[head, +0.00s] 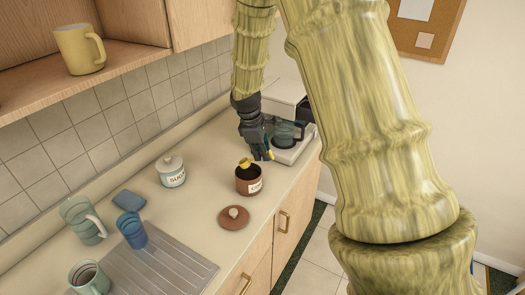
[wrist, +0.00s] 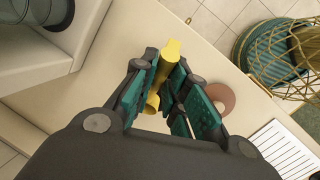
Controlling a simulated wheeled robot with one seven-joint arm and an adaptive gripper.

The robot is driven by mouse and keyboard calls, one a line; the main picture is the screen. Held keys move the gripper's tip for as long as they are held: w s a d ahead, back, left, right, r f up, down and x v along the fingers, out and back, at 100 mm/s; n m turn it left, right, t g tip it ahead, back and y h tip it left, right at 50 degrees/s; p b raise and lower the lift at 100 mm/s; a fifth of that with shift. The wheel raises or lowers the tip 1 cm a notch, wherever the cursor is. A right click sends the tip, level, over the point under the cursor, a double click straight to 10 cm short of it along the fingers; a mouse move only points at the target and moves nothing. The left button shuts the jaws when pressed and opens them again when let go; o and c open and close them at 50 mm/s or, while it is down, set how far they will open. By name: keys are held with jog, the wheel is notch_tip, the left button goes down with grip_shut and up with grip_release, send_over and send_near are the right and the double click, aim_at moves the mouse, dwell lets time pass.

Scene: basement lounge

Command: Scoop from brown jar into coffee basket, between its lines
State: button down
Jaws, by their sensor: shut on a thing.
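The brown jar (head: 249,184) stands open on the counter, with dark contents at its mouth. My gripper (head: 261,154) is beside and above it, toward the coffee maker, shut on a yellow scoop (head: 245,163). The scoop's yellow end shows at the jar's mouth; I cannot tell how deep it sits. In the wrist view the scoop (wrist: 168,65) runs between the fingers of my gripper (wrist: 158,70). The coffee maker (head: 292,150) with its dark glass carafe (head: 286,132) stands behind my gripper. I cannot make out the coffee basket or its lines.
A brown lid (head: 233,218) lies in front of the jar; it also shows in the wrist view (wrist: 218,99). A white sugar jar (head: 172,174), a blue cloth (head: 128,200), cups and a ribbed drainboard (head: 165,262) are to the left. Counter between the jars is clear.

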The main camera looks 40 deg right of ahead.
aim_at(271, 155)
jog(key=shift+w+a+f+b, duration=0.1)
jog(key=shift+w+f+b, duration=0.05)
jog(key=shift+f+b, duration=1.5)
jog(key=shift+w+a+f+b, duration=0.1)
jog(key=shift+f+b, duration=1.15)
jog(key=shift+f, duration=0.75)
jog(key=shift+d+r, duration=0.1)
jog(key=shift+r, duration=0.55)
jog(key=shift+s+d+r+m+t+y+p, duration=0.1)
jog(key=shift+s+d+r+t+y+p, duration=0.4)
jog(key=shift+r+t, duration=0.45)
jog(key=shift+s+d+r+m+t+y+p, duration=0.1)
jog(key=shift+s+d+r+t+y+p, duration=0.2)
jog(key=shift+s+r+t+y+p, duration=0.6)
jog(key=shift+s+d+r+m+t+y+p, duration=0.15)
jog(key=shift+s+d+r+t+p, duration=0.35)
jog(key=shift+r, duration=0.8)
jog(key=shift+w+a, duration=0.15)
